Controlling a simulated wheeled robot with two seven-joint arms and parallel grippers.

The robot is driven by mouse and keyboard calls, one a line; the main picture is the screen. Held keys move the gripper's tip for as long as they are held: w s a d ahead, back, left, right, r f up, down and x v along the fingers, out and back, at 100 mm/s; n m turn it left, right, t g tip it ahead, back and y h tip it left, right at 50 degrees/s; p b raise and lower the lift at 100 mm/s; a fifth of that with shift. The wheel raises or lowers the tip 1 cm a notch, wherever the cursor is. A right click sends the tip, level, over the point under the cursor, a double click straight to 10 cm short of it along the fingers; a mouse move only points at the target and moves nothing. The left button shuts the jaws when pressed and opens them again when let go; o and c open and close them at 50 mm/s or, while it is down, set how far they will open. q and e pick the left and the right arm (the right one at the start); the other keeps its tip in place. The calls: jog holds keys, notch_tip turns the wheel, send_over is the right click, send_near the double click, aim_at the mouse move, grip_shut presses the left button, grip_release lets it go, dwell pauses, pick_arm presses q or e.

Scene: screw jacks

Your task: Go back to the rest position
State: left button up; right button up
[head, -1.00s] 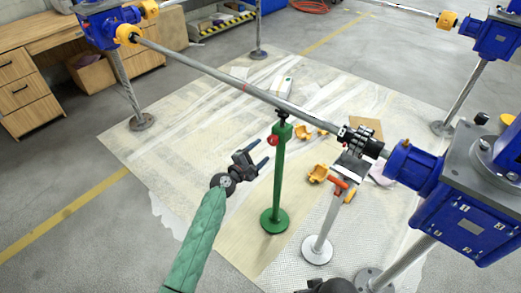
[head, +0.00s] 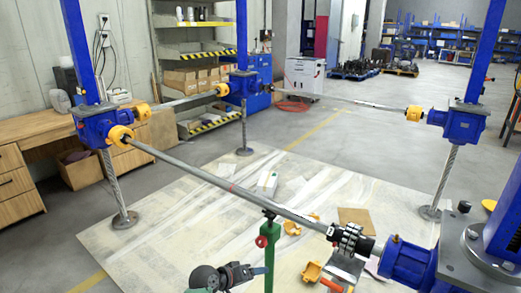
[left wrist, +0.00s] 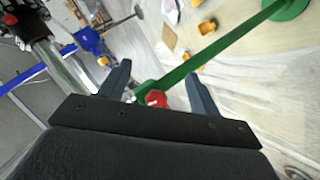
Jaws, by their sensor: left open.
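My left gripper (head: 238,274) is at the bottom of the head view, just left of the green support stand (head: 269,262). Its two fingers are apart and empty in the left wrist view (left wrist: 158,82). The green stand's pole (left wrist: 215,45) crosses that view beyond the fingers, with its red knob (left wrist: 156,98) showing between them. The stand's top is under the long grey shaft (head: 215,182), and its base is below the head view. My right gripper does not show.
Blue screw jacks (head: 103,125) stand at the corners, joined by shafts. A black coupling (head: 350,240) sits on the front shaft near the right jack (head: 405,262). Yellow coupling parts (head: 311,271) lie on the floor sheet (head: 150,235). Open floor lies beyond.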

pick_arm(q)
jog(key=s+a+m+g+y, duration=0.1)
jog(key=s+a+y, duration=0.25)
jog(key=s, duration=0.45)
jog(key=s+a+m+y+p, duration=0.1)
jog(key=s+a+y, duration=0.1)
jog(key=s+a, duration=0.35)
jog(key=s+a+m+g+y, duration=0.1)
jog(key=s+a+y, duration=0.1)
jog(key=s, duration=0.7)
jog(key=s+f+g+p, duration=0.1)
jog(key=s+f+g, duration=0.2)
jog(key=s, duration=1.3)
notch_tip(320, 180, down, 3)
jog(key=shift+s+a+r, duration=0.2)
jog(key=shift+s+a, duration=0.05)
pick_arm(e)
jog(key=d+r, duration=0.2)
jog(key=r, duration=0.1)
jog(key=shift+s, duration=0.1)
